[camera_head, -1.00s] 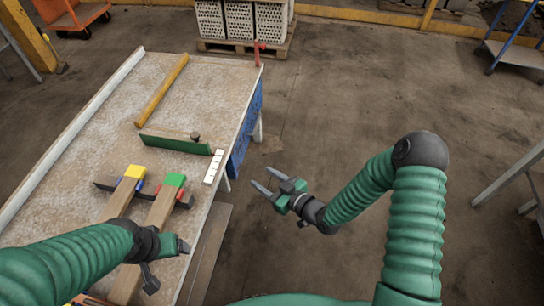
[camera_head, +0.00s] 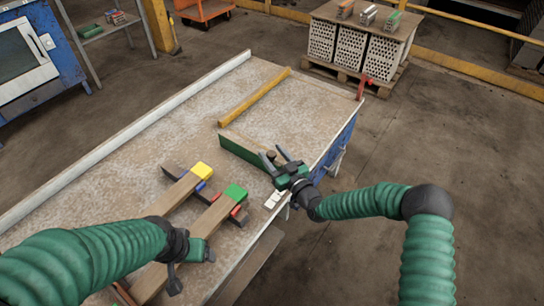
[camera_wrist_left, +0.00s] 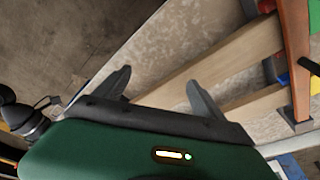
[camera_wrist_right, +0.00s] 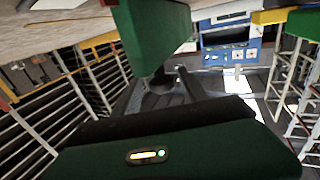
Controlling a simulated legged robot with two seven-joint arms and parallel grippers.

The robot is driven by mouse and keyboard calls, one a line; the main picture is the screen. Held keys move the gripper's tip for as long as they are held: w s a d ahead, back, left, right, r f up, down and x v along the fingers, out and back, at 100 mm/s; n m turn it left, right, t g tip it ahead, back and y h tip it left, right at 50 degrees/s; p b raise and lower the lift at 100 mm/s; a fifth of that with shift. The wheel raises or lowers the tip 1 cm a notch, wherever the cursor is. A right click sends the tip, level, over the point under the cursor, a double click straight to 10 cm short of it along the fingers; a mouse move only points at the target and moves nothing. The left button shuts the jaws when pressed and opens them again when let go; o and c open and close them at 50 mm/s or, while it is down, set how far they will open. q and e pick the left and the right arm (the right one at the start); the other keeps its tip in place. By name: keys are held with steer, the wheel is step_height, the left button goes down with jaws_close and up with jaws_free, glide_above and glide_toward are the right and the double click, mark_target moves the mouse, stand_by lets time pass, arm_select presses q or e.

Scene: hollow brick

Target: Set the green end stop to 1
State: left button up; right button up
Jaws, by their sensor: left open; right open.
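The green end stop (camera_head: 240,152) is a long green bar lying across the table, with a dark knob (camera_head: 271,155) near its right end. A strip of white marked tiles (camera_head: 272,200) lies at the table's right edge; its numbers are too small to read. My right gripper (camera_head: 274,157) is open at the knob, with its fingers seemingly on either side of it. The right wrist view shows the green bar (camera_wrist_right: 152,35) close ahead; contact is unclear. My left gripper (camera_head: 208,252) is open and empty, above the wooden beams (camera_head: 185,192).
A yellow wooden bar (camera_head: 255,97) lies beyond the end stop. Yellow (camera_head: 201,170) and green (camera_head: 236,192) blocks cap the beams. A red clamp (camera_head: 362,86) is at the table's far right corner. The floor right of the table is clear.

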steer(key=shift+w, duration=0.15)
steer(key=shift+a, duration=0.35)
steer(key=c, duration=0.3)
steer(key=shift+d, duration=0.1)
jaws_close()
stand_by(0.6)
